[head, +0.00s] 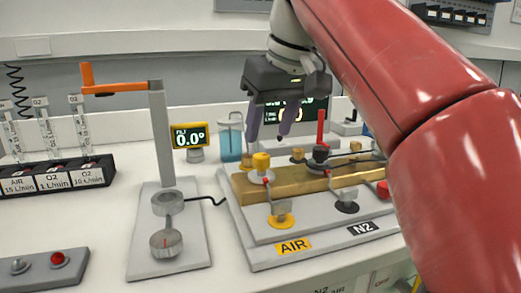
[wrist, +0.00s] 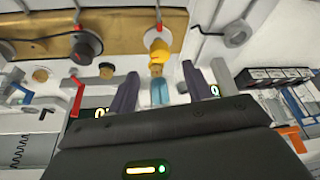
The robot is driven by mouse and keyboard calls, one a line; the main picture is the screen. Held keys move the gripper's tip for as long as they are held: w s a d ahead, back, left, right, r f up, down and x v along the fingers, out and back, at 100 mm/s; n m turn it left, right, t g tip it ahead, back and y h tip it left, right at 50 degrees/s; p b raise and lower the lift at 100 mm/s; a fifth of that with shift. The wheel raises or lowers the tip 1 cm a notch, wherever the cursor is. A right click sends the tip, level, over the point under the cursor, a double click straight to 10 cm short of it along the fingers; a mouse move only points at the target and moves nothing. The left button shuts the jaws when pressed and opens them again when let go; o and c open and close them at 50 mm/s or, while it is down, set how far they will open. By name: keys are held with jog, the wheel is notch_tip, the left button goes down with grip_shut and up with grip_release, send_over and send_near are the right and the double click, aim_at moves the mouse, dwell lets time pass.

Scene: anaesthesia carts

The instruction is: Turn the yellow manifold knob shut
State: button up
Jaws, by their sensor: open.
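The yellow manifold knob (head: 261,161) stands on a white disc with a red mark, at the left end of the brass manifold block (head: 295,184). My gripper (head: 268,137) is open and empty, pointing down just above and behind the knob in the head view. In the wrist view the yellow knob (wrist: 160,48) lies just beyond and between my open fingertips (wrist: 162,70), with no visible contact. A display (head: 189,136) left of the manifold reads 0.0°.
A black knob (head: 320,153) stands right of the yellow one, with a red upright lever (head: 321,127) behind. A blue-filled beaker (head: 230,142) is close on the left. My red arm hides the right side.

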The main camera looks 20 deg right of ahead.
aim_at(262, 155)
jog(key=b+x, duration=0.1)
jog(key=x, duration=0.4)
jog(key=shift+w+f, duration=0.1)
jog(key=shift+f, duration=0.3)
jog(key=c, duration=1)
jog(key=shift+o, duration=0.2)
